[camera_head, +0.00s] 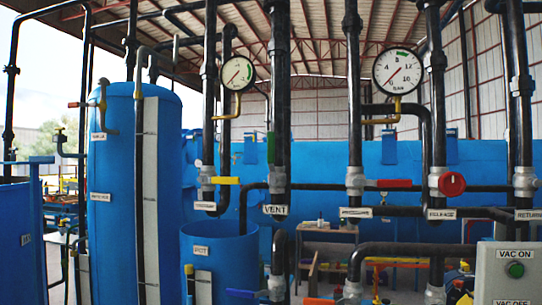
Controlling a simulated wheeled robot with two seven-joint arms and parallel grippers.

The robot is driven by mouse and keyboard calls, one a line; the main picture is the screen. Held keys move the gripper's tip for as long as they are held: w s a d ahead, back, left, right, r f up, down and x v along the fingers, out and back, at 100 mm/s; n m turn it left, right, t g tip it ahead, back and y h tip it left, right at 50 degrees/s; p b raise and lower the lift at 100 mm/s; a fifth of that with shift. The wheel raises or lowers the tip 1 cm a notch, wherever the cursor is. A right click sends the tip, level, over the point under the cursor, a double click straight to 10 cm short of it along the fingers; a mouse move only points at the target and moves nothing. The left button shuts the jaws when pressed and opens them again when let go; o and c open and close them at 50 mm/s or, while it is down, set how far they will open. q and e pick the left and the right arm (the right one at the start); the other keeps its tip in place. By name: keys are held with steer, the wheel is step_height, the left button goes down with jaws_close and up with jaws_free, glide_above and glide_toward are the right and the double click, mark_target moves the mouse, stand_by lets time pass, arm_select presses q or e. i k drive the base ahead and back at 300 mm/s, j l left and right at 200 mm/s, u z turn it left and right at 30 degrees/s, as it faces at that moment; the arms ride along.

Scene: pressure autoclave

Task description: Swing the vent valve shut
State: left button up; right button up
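The vent valve (277,182) is a grey fitting on a dark vertical pipe, right above a white label (275,210) reading VENT. A green lever handle (271,148) stands upright above this fitting, in line with the pipe. It seems to belong to the vent valve. Neither of my grippers shows in the head view.
Left of it, a yellow lever (225,180) lies level. To the right are a level red lever (395,183) and a round red knob (452,184). Two dial gauges (398,70) (237,73), a blue tank (110,200), an open blue drum (222,232) and a VAC ON panel (490,271) stand around.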

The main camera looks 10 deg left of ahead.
mark_target(270, 134)
steer(key=i+l+u, duration=0.4)
steer(key=l+u, duration=0.15)
steer(key=i+l+u, duration=0.15)
steer(key=l+u, duration=0.15)
steer(key=l, duration=0.15)
steer(key=i+l+u, duration=0.1)
steer(key=l+u, duration=0.15)
steer(key=l, duration=0.15)
